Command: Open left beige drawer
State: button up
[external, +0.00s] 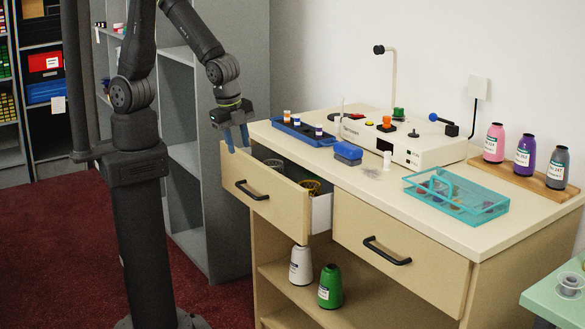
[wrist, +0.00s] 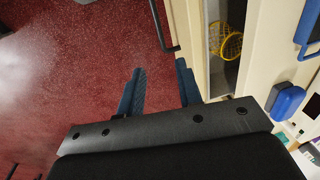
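The left beige drawer (external: 240,173) stands pulled out from the counter, its inside and white side wall showing in the external view. Its black bar handle (external: 252,190) is on the front face; the handle also shows at the top of the wrist view (wrist: 163,28). My gripper (external: 238,147) points down above the drawer's far left front corner. In the wrist view my gripper (wrist: 160,68) has its blue fingers apart with nothing between them, clear of the handle. A yellow mesh cup (wrist: 228,42) lies inside the drawer.
The right drawer (external: 395,250) is closed beside it. The counter top holds a blue tray (external: 305,131), a control box (external: 420,150) and a teal bin (external: 455,198). A grey shelf (external: 195,150) stands behind my arm. Red floor is free before the drawers.

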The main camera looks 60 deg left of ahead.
aim_at(249, 192)
jog(key=w+f, duration=0.1)
jog(key=f, duration=0.8)
jog(key=w+f, duration=0.1)
jog(key=f, duration=0.4)
jog(key=shift+w, duration=0.35)
grip_shut()
